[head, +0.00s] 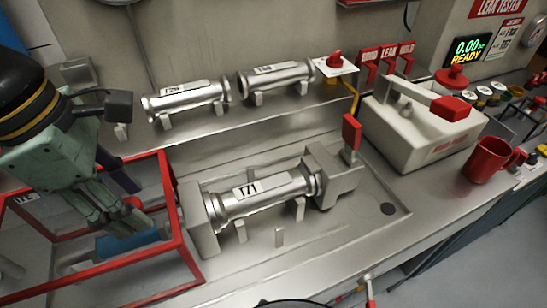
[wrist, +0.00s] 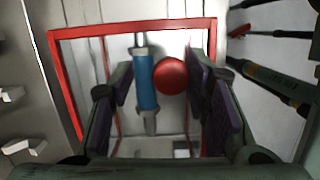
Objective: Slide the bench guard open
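The bench guard (head: 188,235) is a red-framed box with see-through sides at the left of the bench in the head view. Its red frame also shows in the wrist view (wrist: 130,28). A red ball knob (wrist: 172,75) sits between my fingers in the wrist view, beside a blue cylinder with metal ends (wrist: 147,82). The knob is partly hidden by my gripper (head: 122,215) in the head view. In the wrist view my gripper (wrist: 160,80) is open, with a finger on each side and a gap to the knob. I cannot tell the knob's exact depth.
A metal cylinder marked 171 (head: 262,192) lies in grey clamp blocks just right of the guard. Two more cylinders (head: 187,101) (head: 275,76) rest on the rear shelf. A white tester (head: 420,125) and a red mug (head: 487,160) stand at right.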

